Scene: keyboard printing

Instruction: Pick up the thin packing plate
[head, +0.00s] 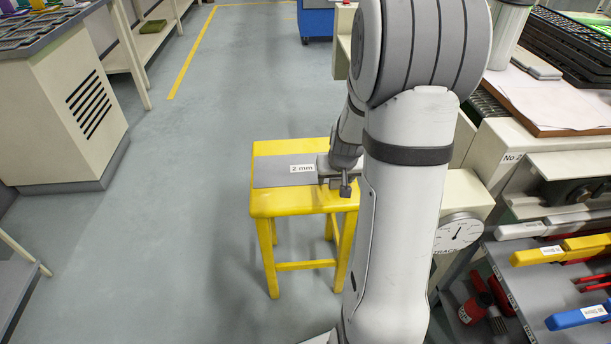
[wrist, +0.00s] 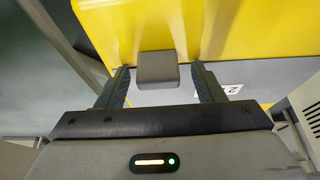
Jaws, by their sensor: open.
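The thin packing plate (head: 270,173) is a flat grey sheet with a white "2 mm" label. It lies on the yellow stool (head: 289,202). My gripper (head: 335,182) is low over the plate's right end, partly hidden by my arm. In the wrist view the gripper (wrist: 165,87) is open, with its two fingers on either side of a small grey block (wrist: 157,67). The block looks like a raised grip on the plate; gaps show beside it. The plate (wrist: 265,73) and part of its label also show there.
A dial gauge (head: 457,233) and a machine stand right of the stool, close to my arm. A rack with coloured-handled tools (head: 561,250) is at lower right. A cream cabinet (head: 65,110) stands at left. The floor (head: 180,210) left of the stool is clear.

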